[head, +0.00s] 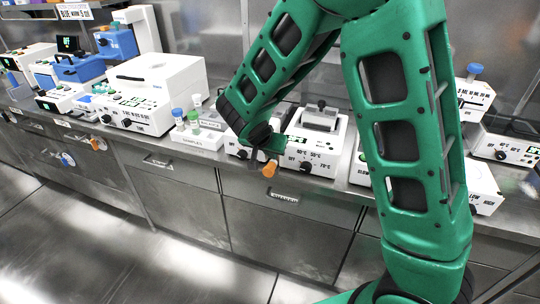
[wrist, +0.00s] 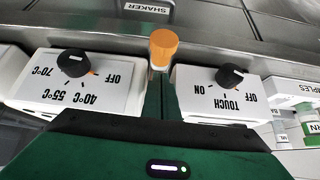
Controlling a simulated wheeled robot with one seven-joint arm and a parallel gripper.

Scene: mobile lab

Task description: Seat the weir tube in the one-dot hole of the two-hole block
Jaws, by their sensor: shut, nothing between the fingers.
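My gripper (head: 262,150) hangs at the bench's front edge, low in front of the white machines. It is shut and empty. An orange cap (head: 270,169) shows just beyond the fingertips; it also shows in the wrist view (wrist: 163,47), with a pale, clear-looking part under it. I cannot tell whether this is the weir tube or what supports it. A white heater (head: 315,145) marked 40, 55 and 70°C stands right of my gripper, with a grey part on top. I cannot make out the two-hole block or its dots.
A white sample rack (head: 192,139) with several capped tubes stands left of my gripper. The white TOUCH/ON machine (wrist: 215,95) and the heater flank the gap at my gripper. The SHAKER drawer (head: 290,197) is below. The floor (head: 150,260) in front is clear.

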